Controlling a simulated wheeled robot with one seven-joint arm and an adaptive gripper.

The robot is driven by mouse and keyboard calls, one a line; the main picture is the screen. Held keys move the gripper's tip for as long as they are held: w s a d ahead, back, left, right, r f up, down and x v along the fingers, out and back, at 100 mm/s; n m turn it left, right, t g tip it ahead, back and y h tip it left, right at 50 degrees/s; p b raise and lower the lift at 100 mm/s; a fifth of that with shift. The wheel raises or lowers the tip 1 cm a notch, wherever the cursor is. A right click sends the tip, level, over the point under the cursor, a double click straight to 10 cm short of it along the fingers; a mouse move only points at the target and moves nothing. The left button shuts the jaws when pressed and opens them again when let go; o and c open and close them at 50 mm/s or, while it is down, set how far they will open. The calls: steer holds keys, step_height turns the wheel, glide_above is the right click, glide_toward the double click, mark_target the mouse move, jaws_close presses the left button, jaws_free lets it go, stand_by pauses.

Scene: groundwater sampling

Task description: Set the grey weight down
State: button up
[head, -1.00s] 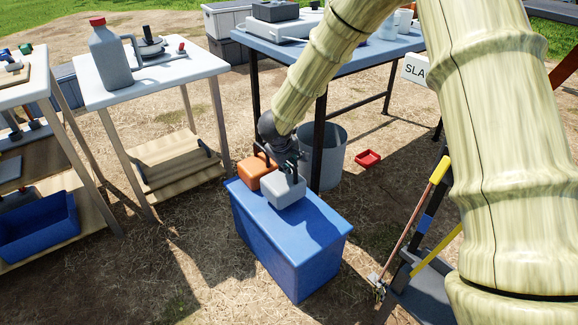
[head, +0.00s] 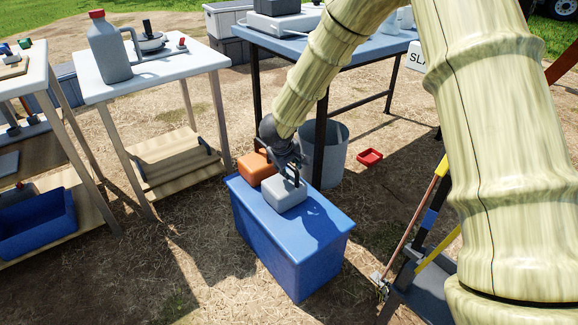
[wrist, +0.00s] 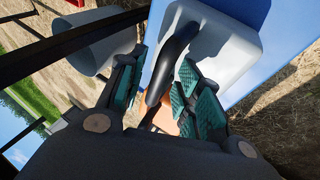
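The pale body of the weight (wrist: 232,42) lies beyond the fingertips.
An orange block (head: 255,168) sits on the lid just behind the weight. A grey bucket (head: 327,155) and the blue table's black leg stand close behind the box. A small red tray (head: 369,157) lies on the ground. The lid's right part is clear.

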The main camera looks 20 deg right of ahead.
steer(key=p+v, duration=0.6)
steer(key=v, duration=0.6)
steer(key=shift+p, duration=0.4)
steer(key=shift+d, duration=0.1)
